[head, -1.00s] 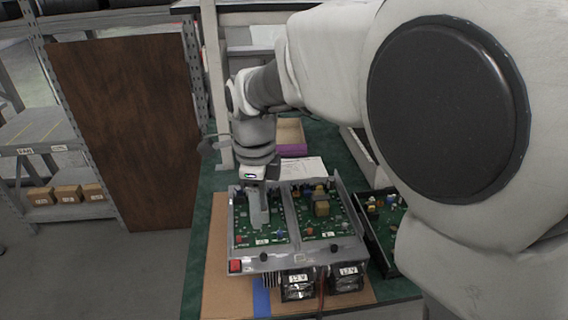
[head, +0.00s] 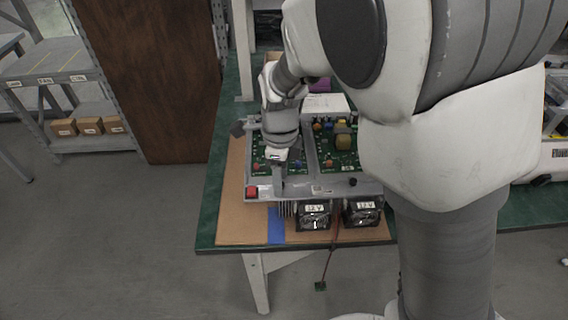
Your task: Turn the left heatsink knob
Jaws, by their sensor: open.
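The metal electronics chassis (head: 325,190) holds green circuit boards and lies on a brown mat on the bench. Its right black knob (head: 352,181) shows on the front rim. The left knob is hidden behind my gripper. My gripper (head: 278,188) points down at the left part of the chassis's front rim, just right of the red switch (head: 251,191). Its jaws are open, though the gap is hard to see from here. I cannot tell whether the fingers touch the knob. Heatsink fins (head: 286,209) show below the rim.
Two black fans (head: 314,215) hang at the chassis front, with a cable (head: 330,258) dangling past the bench edge. Blue tape (head: 276,228) lies on the brown mat (head: 240,226). A brown panel (head: 145,80) and a shelf (head: 50,70) stand to the left.

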